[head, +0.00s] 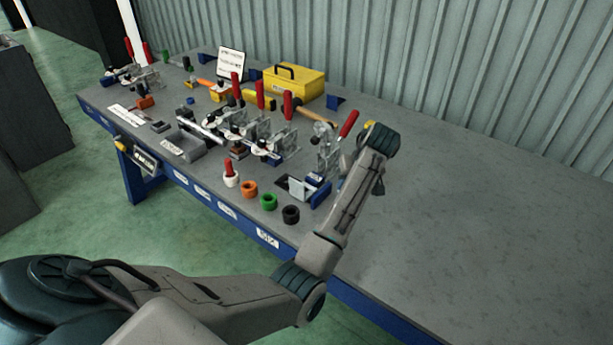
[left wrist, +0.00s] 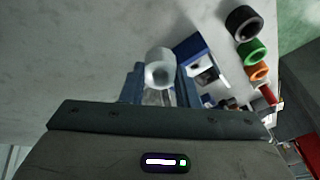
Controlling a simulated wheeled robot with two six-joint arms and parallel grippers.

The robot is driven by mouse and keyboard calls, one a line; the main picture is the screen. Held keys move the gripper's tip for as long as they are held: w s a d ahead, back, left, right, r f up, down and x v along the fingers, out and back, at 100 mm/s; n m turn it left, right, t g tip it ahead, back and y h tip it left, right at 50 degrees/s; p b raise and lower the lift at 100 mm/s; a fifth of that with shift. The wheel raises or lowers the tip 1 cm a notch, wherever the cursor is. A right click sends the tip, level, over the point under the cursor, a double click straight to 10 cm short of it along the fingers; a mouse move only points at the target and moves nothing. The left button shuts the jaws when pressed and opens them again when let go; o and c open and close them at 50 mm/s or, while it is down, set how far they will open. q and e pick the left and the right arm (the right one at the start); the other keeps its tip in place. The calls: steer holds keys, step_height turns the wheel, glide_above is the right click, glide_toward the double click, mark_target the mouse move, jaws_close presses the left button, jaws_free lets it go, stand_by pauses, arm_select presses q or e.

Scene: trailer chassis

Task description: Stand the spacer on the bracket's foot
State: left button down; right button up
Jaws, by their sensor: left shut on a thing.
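The pale grey spacer (left wrist: 160,66), a short hollow cylinder, is between the fingers of my left gripper (left wrist: 158,88) in the left wrist view. The gripper is shut on it, with its open end showing. In the head view, my left wrist and forearm hide most of the gripper, and I cannot make out the spacer. A light metal bracket (head: 300,187) stands by a blue block (head: 319,190) near the bench's front edge, just left of my left forearm. The bracket (left wrist: 206,75) also shows right of the spacer in the left wrist view, apart from it. My right gripper is not in view.
Black (head: 291,214), green (head: 268,201) and orange (head: 249,188) rings line the front edge beside a white piece with a red top (head: 231,174). Red-handled clamps (head: 283,140) stand behind. A yellow toolbox (head: 295,84) is at the back. The bench's right side is clear.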

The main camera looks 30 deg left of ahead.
arm_select(q)
steer(key=a+p, duration=0.1)
steer(key=a, duration=0.3)
steer(key=a+f+p, duration=0.1)
steer(key=a, duration=0.3)
steer(key=a+f+p, duration=0.1)
steer(key=a, duration=0.3)
steer(key=shift+w+a+p, duration=0.15)
steer(key=shift+w+p, duration=0.2)
steer(key=shift+p, duration=0.05)
steer(key=shift+a+f, duration=0.1)
steer(key=shift+f, duration=0.5)
steer(key=shift+p+x, duration=0.8)
steer(key=shift+x, duration=0.45)
steer(key=shift+a+r+h+p, duration=0.3)
steer(key=shift+h+p, duration=0.15)
steer(key=shift+h, duration=0.15)
steer(key=shift+a+f+h+p, duration=0.1)
steer(key=shift+a+h+p, duration=0.35)
steer(key=shift+h+p, duration=0.55)
steer(key=shift+d+f, duration=0.1)
steer(key=shift+f, duration=0.35)
steer(key=shift+f, duration=0.1)
